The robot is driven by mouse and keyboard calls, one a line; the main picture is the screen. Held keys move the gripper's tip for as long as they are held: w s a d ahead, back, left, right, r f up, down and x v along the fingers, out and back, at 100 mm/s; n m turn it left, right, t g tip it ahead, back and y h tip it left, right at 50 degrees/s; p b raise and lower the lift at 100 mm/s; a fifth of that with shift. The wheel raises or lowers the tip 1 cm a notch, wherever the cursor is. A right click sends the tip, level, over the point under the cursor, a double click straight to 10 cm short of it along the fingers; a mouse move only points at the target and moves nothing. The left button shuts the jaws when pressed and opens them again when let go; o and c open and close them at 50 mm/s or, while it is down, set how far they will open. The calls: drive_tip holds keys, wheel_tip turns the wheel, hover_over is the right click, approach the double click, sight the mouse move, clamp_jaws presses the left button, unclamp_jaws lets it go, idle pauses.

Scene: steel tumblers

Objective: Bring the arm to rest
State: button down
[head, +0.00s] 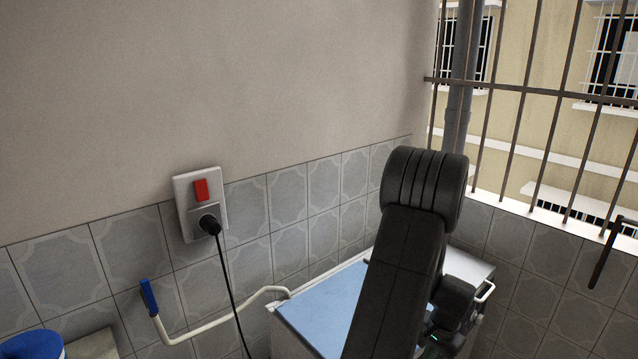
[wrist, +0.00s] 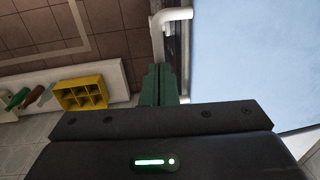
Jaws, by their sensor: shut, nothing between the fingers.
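My gripper (wrist: 163,86) shows in the wrist view, with its two green fingers shut together and nothing between them. The fingertips are close to a white bent bar and the edge of a blue-topped unit in the picture; I cannot tell the gap. In the head view my dark arm rises in front of the same unit and bends at the top. A small green light shows low on the arm there, and the fingers cannot be made out. No steel tumblers are in view.
The blue-topped unit (head: 320,300) stands against the tiled wall. A white bar with a blue grip (head: 149,297) reaches out left. A black plug (head: 209,224) and cord hang from a socket. Window bars (head: 520,100) are at right. A yellow crate (wrist: 82,94) sits on a white ledge.

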drive_tip(key=shift+w+a+r+p, duration=0.1)
drive_tip(key=shift+r+p, duration=0.9)
drive_tip(key=shift+p, duration=0.15)
drive_tip(key=shift+f, duration=0.15)
